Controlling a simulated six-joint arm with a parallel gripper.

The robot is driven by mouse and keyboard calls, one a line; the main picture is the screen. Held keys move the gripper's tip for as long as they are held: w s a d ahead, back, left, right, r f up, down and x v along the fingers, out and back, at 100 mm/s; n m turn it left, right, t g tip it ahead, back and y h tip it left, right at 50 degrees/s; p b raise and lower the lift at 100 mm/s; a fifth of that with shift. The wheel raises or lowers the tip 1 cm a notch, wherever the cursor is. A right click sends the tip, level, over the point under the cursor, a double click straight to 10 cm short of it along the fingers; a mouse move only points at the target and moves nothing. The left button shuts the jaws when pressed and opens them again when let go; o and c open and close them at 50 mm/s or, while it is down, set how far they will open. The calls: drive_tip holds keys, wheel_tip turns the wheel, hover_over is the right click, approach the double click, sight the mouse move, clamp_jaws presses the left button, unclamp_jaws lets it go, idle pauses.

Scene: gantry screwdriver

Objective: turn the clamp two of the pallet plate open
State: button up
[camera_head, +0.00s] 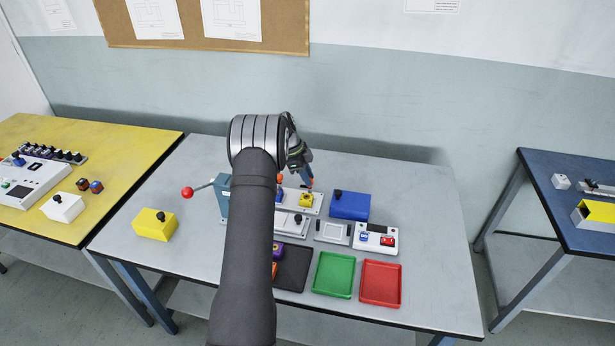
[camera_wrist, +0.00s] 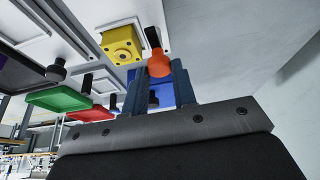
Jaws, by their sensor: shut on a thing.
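My gripper (camera_wrist: 157,85) is shut on an orange clamp handle (camera_wrist: 159,64), with one dark blue-grey finger on each side of it. The black base of this clamp shows just above the handle in the wrist view. The clamp stands on the light pallet plate (camera_head: 318,209) beside a yellow block (camera_head: 306,200), which has a round hole in its face in the wrist view (camera_wrist: 122,45). In the head view my gripper (camera_head: 310,182) is over the plate's far right corner. My arm hides the left part of the plate. No label shows which clamp is number two.
A blue box (camera_head: 350,205) with a black knob stands right of the plate. A white switch box (camera_head: 377,239), a green tray (camera_head: 333,275) and a red tray (camera_head: 381,283) are nearer. A yellow box (camera_head: 155,224) and a red-knobbed lever (camera_head: 188,193) are at left.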

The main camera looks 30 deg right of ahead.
drive_tip(key=shift+m, duration=0.3)
idle(0.4)
drive_tip(key=o, duration=1)
drive_tip(key=v, duration=1.7)
drive_tip(key=shift+r, duration=0.25)
drive_tip(key=shift+w+d+f, duration=0.1)
drive_tip(key=shift+d+f, duration=0.05)
drive_tip(key=x, duration=1.7)
drive_tip(key=shift+f, duration=0.15)
